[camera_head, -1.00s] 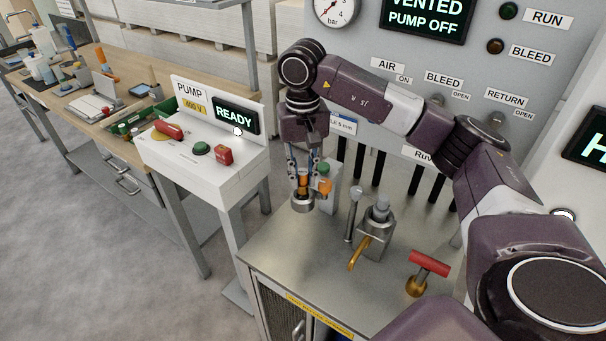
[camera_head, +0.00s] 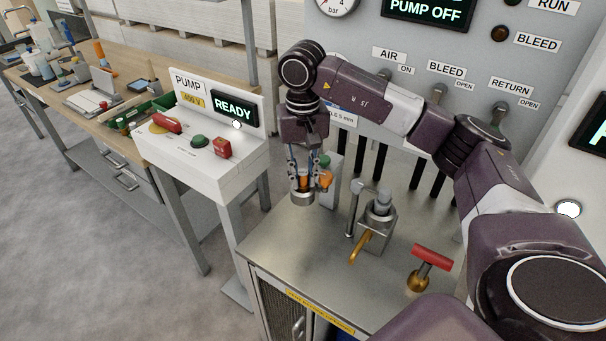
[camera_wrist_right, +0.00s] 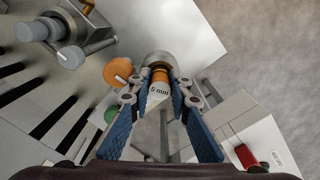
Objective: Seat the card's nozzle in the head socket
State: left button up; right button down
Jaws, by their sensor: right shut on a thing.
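My right gripper (camera_head: 305,180) points down at the back left of the steel bench and is shut on a nozzle. In the right wrist view the pale nozzle (camera_wrist_right: 161,90), marked "5 mm" with an orange band, sits between the blue finger pads. A round metal socket (camera_head: 302,199) lies right below the fingertips. In the wrist view the nozzle's far end meets this grey metal round part (camera_wrist_right: 156,59); I cannot tell how deep it sits. The card (camera_head: 343,118) on the panel behind is partly hidden by my arm, its text ending in "5 mm".
An orange knob (camera_head: 325,180) stands close beside the fingers. A metal block with a brass lever (camera_head: 362,245) and a red T-handle (camera_head: 431,258) stand to the right. The pump box (camera_head: 202,160) reading "READY" is at left. The bench front is clear.

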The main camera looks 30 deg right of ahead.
aim_at(302, 173)
jog(key=shift+f+b, duration=0.3)
jog(key=shift+f, duration=0.2)
jog(key=c, duration=1.7)
grip_release()
notch_tip(302, 173, up, 12)
jog(key=shift+a+r, duration=0.1)
